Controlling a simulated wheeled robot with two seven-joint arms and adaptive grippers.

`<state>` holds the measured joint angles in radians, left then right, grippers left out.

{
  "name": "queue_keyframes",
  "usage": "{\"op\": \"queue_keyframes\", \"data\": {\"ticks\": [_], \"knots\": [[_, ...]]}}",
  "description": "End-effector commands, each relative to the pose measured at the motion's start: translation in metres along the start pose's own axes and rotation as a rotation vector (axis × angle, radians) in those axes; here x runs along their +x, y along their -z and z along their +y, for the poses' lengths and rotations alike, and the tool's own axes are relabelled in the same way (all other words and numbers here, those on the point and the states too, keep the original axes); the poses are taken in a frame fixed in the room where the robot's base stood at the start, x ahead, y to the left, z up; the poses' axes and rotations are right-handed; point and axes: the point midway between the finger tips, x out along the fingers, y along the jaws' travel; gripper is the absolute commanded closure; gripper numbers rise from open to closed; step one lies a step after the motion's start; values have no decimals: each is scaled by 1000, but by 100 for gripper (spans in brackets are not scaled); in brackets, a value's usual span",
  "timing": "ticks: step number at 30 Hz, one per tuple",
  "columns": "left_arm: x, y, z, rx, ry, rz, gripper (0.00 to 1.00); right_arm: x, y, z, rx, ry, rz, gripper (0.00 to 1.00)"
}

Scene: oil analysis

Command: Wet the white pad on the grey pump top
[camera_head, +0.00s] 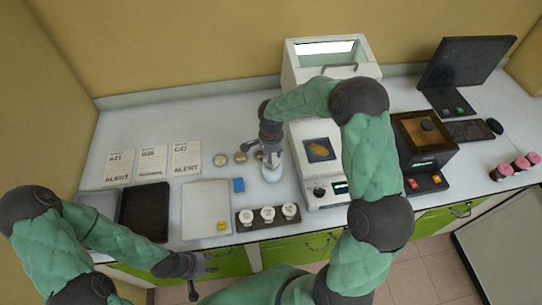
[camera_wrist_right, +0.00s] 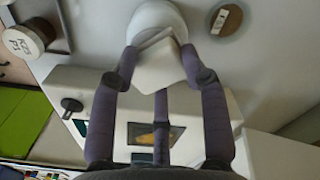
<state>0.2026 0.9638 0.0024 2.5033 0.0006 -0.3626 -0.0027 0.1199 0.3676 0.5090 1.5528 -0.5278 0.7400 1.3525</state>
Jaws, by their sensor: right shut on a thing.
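My right gripper (camera_head: 270,153) points down at the white bottle (camera_head: 271,173) on the bench, left of the white instrument. In the right wrist view its fingers (camera_wrist_right: 160,70) are shut on a square white pad (camera_wrist_right: 160,65). The pad overlaps the round white bottle (camera_wrist_right: 155,18) in that view; I cannot tell whether they touch. The grey pump top is hidden or cannot be made out. My left gripper (camera_head: 198,274) is low at the bench's front edge, its fingers spread and empty.
A rack with white-capped jars (camera_head: 268,214) stands in front of the bottle. The white instrument (camera_head: 318,160) stands close on the right.

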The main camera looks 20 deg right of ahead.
Motion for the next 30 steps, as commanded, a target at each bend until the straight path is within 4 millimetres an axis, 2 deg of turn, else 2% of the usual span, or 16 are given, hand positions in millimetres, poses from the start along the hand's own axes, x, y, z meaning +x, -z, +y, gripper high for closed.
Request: {"op": "queue_keyframes", "data": {"ticks": [30], "knots": [[9, 0, -3, 0, 0, 0, 60, 11, 0, 0, 0, 0, 0, 81]]}}
